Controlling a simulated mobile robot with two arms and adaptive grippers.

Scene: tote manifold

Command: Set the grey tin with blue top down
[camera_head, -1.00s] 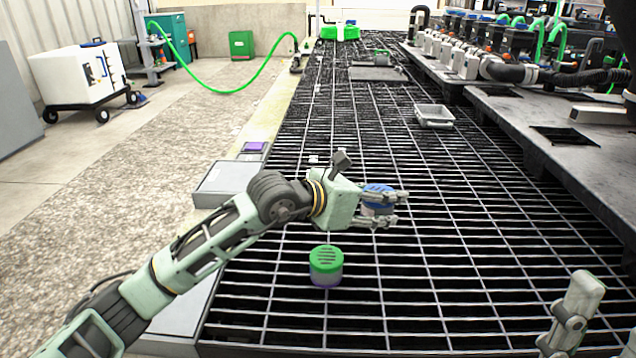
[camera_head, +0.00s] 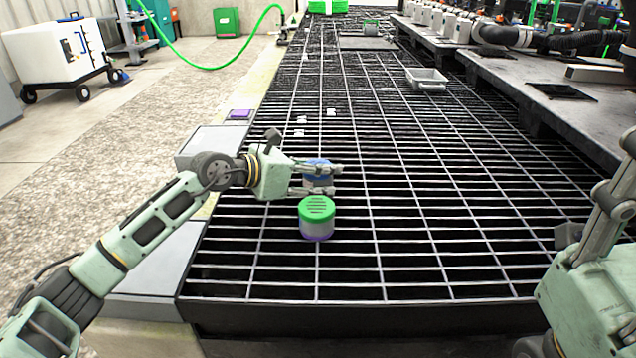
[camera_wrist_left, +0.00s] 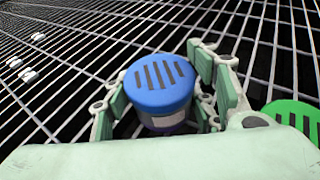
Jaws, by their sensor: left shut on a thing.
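The grey tin with blue top (camera_head: 318,172) is between the fingers of my left gripper (camera_head: 322,180), just behind the green-topped tin in the head view. In the left wrist view the blue slotted lid (camera_wrist_left: 158,84) faces the camera, and the tin stands between the two padded fingers of the left gripper (camera_wrist_left: 165,95). The gripper is shut on it. Its underside is hidden, so I cannot tell whether it touches the grating. My right arm shows at the right edge of the head view, but its fingers are out of frame.
A grey tin with green top (camera_head: 317,218) stands on the grating (camera_head: 430,235) close in front; its lid (camera_wrist_left: 296,118) shows in the wrist view. Small white pieces (camera_head: 300,133) lie farther back. A grey tray (camera_head: 427,79) sits back right. The grating to the right is clear.

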